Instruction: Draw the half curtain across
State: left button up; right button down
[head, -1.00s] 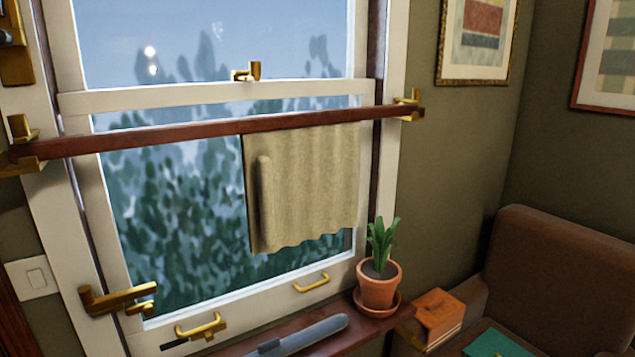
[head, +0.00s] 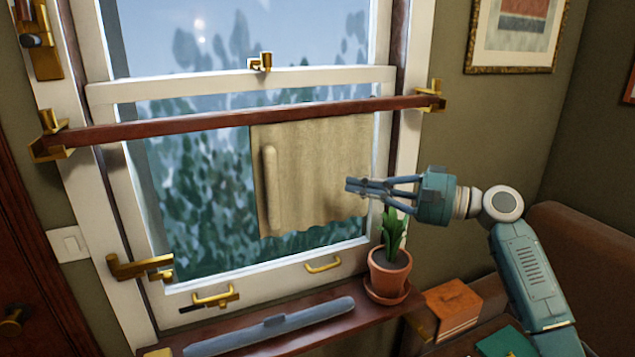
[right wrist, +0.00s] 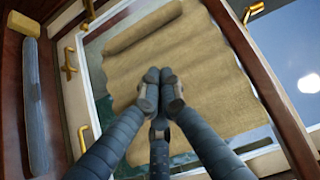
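The beige half curtain (head: 318,160) hangs from a dark red wooden rod (head: 210,126), bunched over the right part of the window. The left part of the pane below the rod is uncovered. A padded vertical grip bar (head: 271,188) runs along the curtain's left edge. My right gripper (head: 350,186) is in front of the curtain's right part, right of the grip bar. Its fingertips (right wrist: 160,78) are together and hold nothing. The right wrist view shows the curtain (right wrist: 200,75) beyond them and the grip bar (right wrist: 143,27) at upper left. My left gripper is out of view.
A potted plant (head: 389,268) stands on the sill just below my right gripper. A long blue-grey object (head: 270,326) lies on the sill (head: 375,316). Brass handles (head: 323,264) and a latch lever (head: 140,268) stick out from the window frame.

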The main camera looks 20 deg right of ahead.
jog(key=p, duration=0.5)
send_near(293, 174)
jog(key=x, duration=0.5)
jog(key=shift+w+a, duration=0.1)
jog(key=a, duration=0.1)
jog(key=a+p, duration=0.2)
jog(key=a, duration=0.1)
jog(key=shift+f, duration=0.3)
jog(key=shift+w, duration=0.1)
